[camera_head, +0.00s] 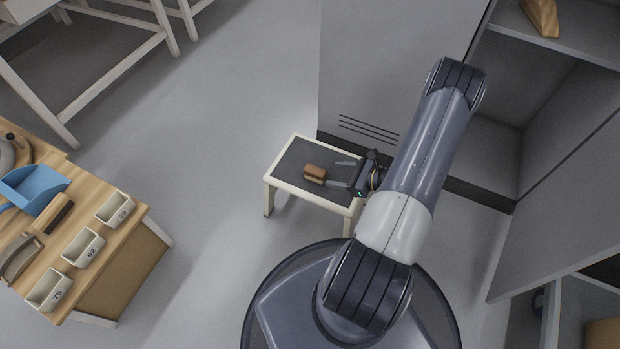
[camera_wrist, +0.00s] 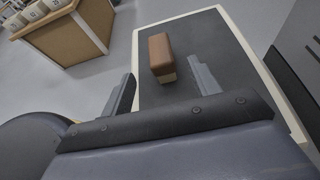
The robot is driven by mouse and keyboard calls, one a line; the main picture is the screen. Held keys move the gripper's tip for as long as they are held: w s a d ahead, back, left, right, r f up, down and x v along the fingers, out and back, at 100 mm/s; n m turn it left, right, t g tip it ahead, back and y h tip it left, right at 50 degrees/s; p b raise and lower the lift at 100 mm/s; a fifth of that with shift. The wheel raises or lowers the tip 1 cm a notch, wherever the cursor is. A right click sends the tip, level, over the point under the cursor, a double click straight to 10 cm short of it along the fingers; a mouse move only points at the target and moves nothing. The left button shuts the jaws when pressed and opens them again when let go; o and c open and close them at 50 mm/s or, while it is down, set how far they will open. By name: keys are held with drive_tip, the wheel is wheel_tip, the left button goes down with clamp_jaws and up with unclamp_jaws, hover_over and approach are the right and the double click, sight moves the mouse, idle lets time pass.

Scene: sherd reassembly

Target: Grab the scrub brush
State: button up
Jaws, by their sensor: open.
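The scrub brush (camera_head: 315,173) is a small block with a brown top and a paler, cream lower part. It lies on the dark top of a low white stool (camera_head: 286,196). In the wrist view the brush (camera_wrist: 161,57) is ahead of the fingers, toward the left finger's side of the gap's middle. My gripper (camera_head: 341,174) is open and empty, with its two fingers pointing at the brush from the right. In the wrist view the fingers of my gripper (camera_wrist: 163,88) stand apart, and the brush does not appear to touch either.
A wooden workbench (camera_head: 133,218) at left holds a blue dustpan (camera_head: 35,187), another brush and several numbered trays (camera_head: 84,247). A grey cabinet (camera_head: 395,70) stands behind the stool, with open shelves at right. The floor between bench and stool is clear.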

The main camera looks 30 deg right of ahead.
sight(316, 170)
drive_tip(key=b+x, duration=0.3)
drive_tip(key=x, duration=0.7)
drive_tip(key=shift+w+r, duration=0.1)
drive_tip(key=shift+w, duration=0.1)
drive_tip(key=shift+c, duration=0.5)
drive_tip(key=c, duration=1)
drive_tip(key=shift+r, duration=0.1)
